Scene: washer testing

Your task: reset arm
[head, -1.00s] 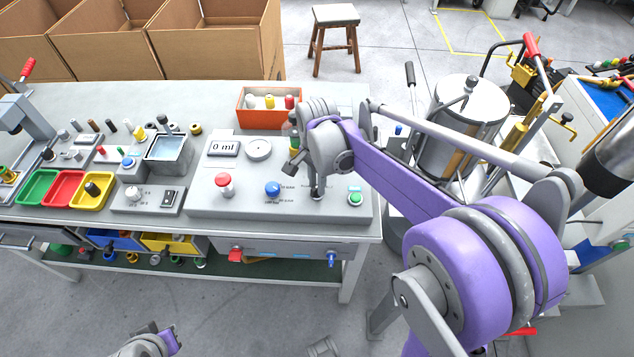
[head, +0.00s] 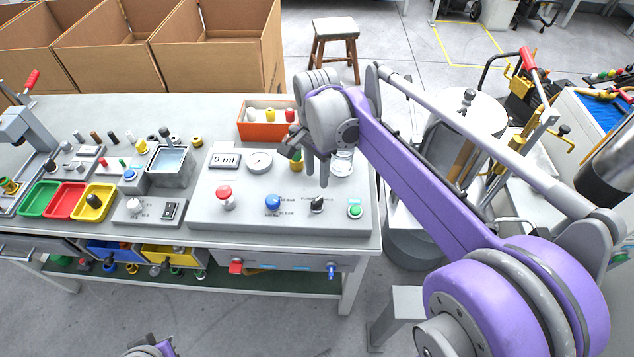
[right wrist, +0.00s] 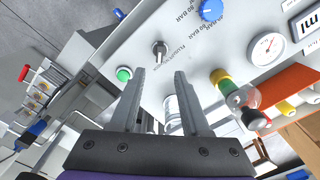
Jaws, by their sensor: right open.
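My right gripper (head: 312,166) hangs above the right part of the grey test panel (head: 240,212), on a raised purple arm. In the right wrist view its two fingers (right wrist: 160,76) are apart, with nothing held between them. A dark knob (head: 317,204) stands on the panel below the gripper, free of the fingers. It also shows just beyond the fingertips in the right wrist view (right wrist: 160,47). A green button (head: 355,211) is right of the knob. Only a small grey and purple piece of my left arm shows at the bottom edge; its jaws cannot be made out.
The panel also has a blue knob (head: 273,202), a red button (head: 225,197), a gauge (head: 260,161) and a "0 ml" display (head: 225,160). An orange bin (head: 262,131) stands behind it. A metal drum (head: 473,112) is right of the table.

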